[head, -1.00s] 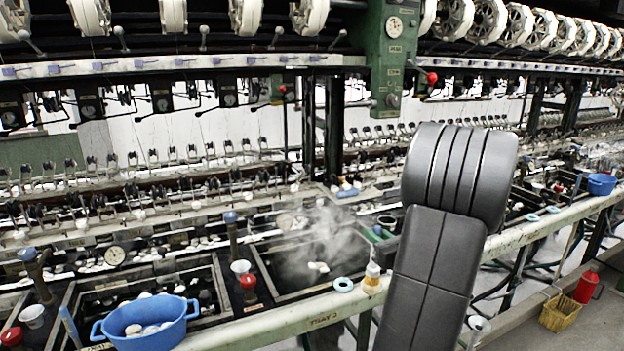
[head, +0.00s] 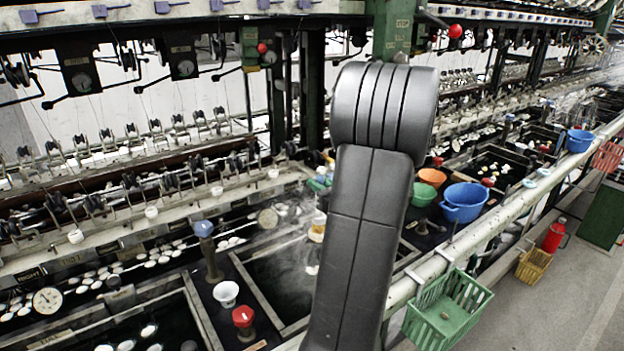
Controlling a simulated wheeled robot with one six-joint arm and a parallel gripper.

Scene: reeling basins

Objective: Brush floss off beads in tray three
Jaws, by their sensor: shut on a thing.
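My gripper is not visible; my dark arm covers the middle of the head view. Just left of the arm, a small pale and amber object (head: 317,228) shows partly behind it, over the steaming basin. I cannot tell whether it is a brush or what holds it. The steaming basin (head: 237,262) has dark water and is partly hidden by my arm. A nearer basin (head: 197,312) at the lower left holds several small white pieces. No tray number is readable, and I cannot single out beads or floss.
A rail (head: 480,232) runs along the basins with a green basket (head: 447,310) hanging on it. A blue tub (head: 464,202) and an orange bowl (head: 432,177) stand behind it. A red-knobbed post (head: 243,318) stands between the basins.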

